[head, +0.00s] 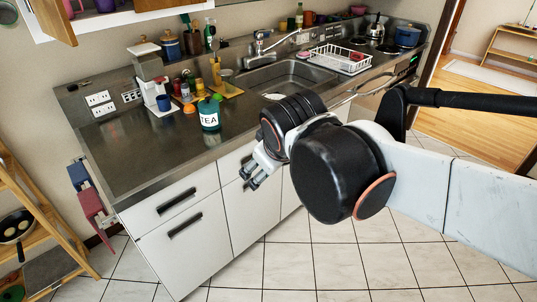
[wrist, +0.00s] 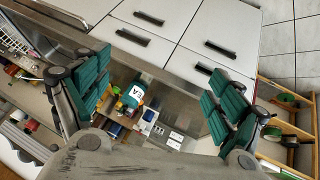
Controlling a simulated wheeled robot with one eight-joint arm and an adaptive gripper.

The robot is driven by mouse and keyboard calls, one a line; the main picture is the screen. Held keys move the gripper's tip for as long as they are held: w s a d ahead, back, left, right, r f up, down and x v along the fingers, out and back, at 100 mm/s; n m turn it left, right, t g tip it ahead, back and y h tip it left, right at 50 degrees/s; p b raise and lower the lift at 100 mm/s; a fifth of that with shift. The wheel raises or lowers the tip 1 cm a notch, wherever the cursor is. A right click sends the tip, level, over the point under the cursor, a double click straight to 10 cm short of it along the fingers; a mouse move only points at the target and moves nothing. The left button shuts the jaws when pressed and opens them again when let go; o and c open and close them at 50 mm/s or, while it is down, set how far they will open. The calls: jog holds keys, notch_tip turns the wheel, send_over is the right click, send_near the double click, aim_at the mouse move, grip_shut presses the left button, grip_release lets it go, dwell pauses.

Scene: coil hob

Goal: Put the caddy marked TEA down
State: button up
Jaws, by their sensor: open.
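The caddy marked TEA (head: 209,115) is a teal jar with a white label, standing upright on the dark countertop (head: 150,155). It also shows in the wrist view (wrist: 134,95), between the fingers but farther off. My gripper (head: 254,178) is in front of the counter, to the right of the caddy and apart from it. In the wrist view my gripper (wrist: 155,90) has its two teal-padded fingers spread wide, with nothing held between them.
A coffee machine (head: 152,80) with a blue mug (head: 163,103) stands left of the caddy. Bottles and jars stand behind it, near a yellow board (head: 226,90). The sink (head: 285,78) and a white dish rack (head: 340,60) are to the right. The counter's front left is clear.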

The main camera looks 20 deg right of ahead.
jog(key=s+a+f+m+y, duration=0.1)
jog(key=s+a+f+m, duration=0.1)
jog(key=s, duration=0.5)
jog(key=shift+s+a+f+m+y, duration=0.2)
jog(key=shift+f+m+y, duration=0.25)
jog(key=shift+m, duration=0.35)
dwell(0.4)
